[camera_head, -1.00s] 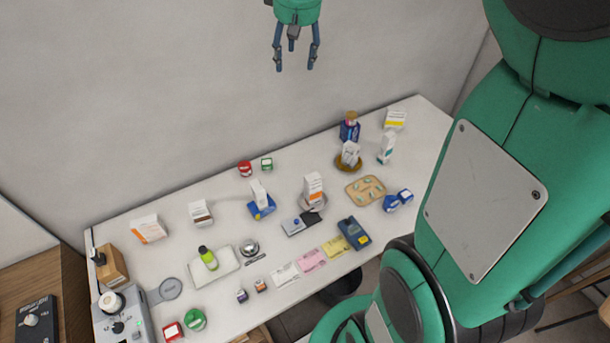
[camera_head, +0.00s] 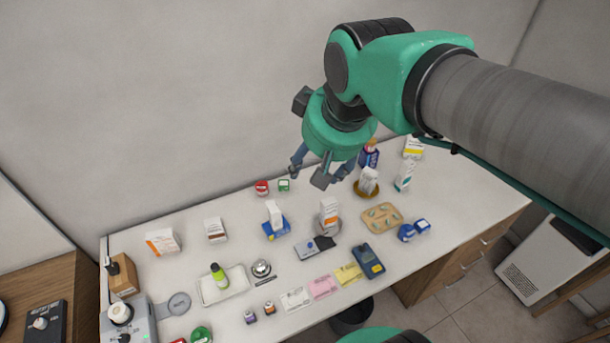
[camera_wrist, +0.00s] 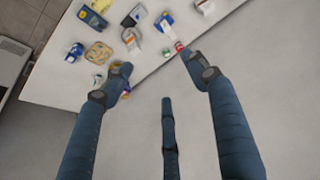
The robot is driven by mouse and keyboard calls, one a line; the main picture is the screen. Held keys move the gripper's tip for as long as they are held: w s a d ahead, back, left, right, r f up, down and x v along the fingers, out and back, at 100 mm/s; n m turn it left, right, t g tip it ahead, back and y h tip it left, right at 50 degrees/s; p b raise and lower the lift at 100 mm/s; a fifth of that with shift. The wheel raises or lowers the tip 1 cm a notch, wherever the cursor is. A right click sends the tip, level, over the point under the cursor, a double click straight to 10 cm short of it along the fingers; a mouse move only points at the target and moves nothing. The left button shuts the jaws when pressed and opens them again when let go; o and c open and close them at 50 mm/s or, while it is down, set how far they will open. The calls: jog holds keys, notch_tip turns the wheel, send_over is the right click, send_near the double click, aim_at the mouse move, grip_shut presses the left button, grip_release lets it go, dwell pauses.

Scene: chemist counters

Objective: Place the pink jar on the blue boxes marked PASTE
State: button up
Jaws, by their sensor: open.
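My gripper (camera_head: 318,175) is open and empty, high near the wall above the back of the counter; its three spread fingers also show in the wrist view (camera_wrist: 158,78). No jar reads as clearly pink. The nearest in colour is a red jar (camera_head: 262,187) with a pale label at the counter's back, beside a small green box (camera_head: 284,185); it shows near a fingertip in the wrist view (camera_wrist: 179,46). A small blue box (camera_head: 423,226) stands beside a blue jar (camera_head: 406,232) at the right. Another blue box (camera_head: 277,229) lies under a white box mid-counter. PASTE is unreadable.
The white counter (camera_head: 190,262) also carries a beige blister tray (camera_head: 382,217), a dark blue device (camera_head: 368,260), a white tray (camera_head: 220,285) with a green bottle, and several medicine boxes. Taller bottles and boxes stand at the back right. Space left of the red jar is clear.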

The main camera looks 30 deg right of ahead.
jog(key=s+a+f, duration=0.2)
jog(key=s+f, duration=0.2)
jog(key=s, duration=0.2)
jog(key=shift+s, duration=0.3)
notch_tip(320, 180, down, 16)
jog(key=b, duration=1.6)
dwell(0.3)
